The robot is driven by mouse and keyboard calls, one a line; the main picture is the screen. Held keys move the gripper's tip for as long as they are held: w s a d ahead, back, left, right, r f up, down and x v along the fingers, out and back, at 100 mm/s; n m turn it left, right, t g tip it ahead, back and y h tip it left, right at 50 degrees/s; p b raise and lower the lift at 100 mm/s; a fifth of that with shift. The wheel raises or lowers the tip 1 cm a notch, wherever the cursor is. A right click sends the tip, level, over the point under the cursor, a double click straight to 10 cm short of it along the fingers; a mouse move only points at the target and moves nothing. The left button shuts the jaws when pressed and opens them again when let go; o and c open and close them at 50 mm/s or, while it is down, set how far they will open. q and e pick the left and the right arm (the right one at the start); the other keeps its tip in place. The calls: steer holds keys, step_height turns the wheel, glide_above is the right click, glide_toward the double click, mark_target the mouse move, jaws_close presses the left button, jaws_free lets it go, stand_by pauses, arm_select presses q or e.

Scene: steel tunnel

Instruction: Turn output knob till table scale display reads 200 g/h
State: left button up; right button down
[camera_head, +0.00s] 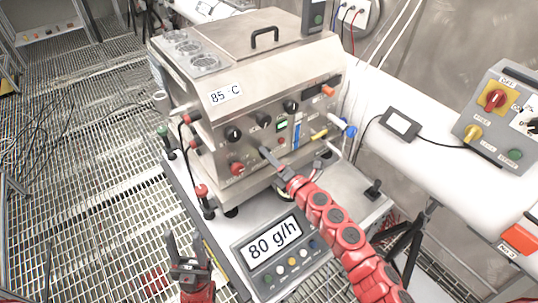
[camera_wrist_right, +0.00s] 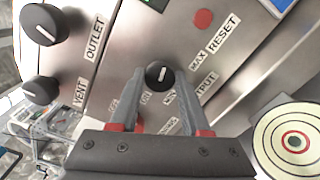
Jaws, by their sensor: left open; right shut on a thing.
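The steel machine (camera_head: 270,85) stands on a table scale (camera_head: 345,205), whose display (camera_head: 272,239) reads 80 g/h. My right gripper (camera_head: 268,155) reaches the machine's front panel and hides the knob there in the head view. In the right wrist view, the fingers of my right gripper (camera_wrist_right: 160,82) are closed around the sides of a black output knob (camera_wrist_right: 158,74) with a white pointer mark. The label beside it is partly covered and shows "TPUT", with "MAX" above. My left gripper (camera_head: 187,250) is open and empty, low at the left of the scale.
Black outlet (camera_wrist_right: 43,23) and vent (camera_wrist_right: 41,90) knobs sit left of the held knob, and a red reset button (camera_wrist_right: 203,18) above it. A control box (camera_head: 505,118) is on the white pipe at right. Grated floor (camera_head: 85,150) lies open at left.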

steer(key=shift+m+p, duration=0.4)
steer(key=shift+m, duration=0.8)
steer(key=shift+c, duration=1.9)
jaws_free()
steer(key=shift+d, duration=0.15)
steer(key=b+v, duration=0.4)
steer(key=v, duration=1.3)
steer(key=shift+s, duration=0.15)
